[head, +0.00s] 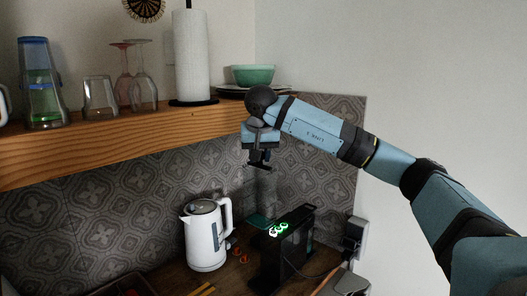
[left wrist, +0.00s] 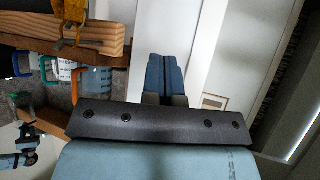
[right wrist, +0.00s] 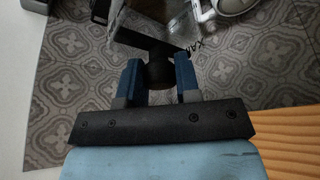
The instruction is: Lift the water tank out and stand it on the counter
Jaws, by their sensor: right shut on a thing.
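The clear water tank (head: 264,188) is a see-through, hard-to-outline box hanging under my right gripper (head: 261,164) in the head view. The black coffee machine (head: 285,252), with green lit buttons on top, stands on the counter below it. I cannot tell whether the tank's lower end is clear of the machine. In the right wrist view my right gripper (right wrist: 160,78) is shut on the tank's dark handle (right wrist: 158,72), with the clear tank walls (right wrist: 178,12) beyond. My left gripper (left wrist: 167,78) shows only in the left wrist view, shut and empty.
A white kettle (head: 206,238) stands left of the machine on the dark wooden counter (head: 225,278). The wood shelf (head: 130,146), bearing glasses, a paper roll (head: 191,58) and a green bowl (head: 252,74), is close to my right wrist. A plug (head: 356,229) is at the right.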

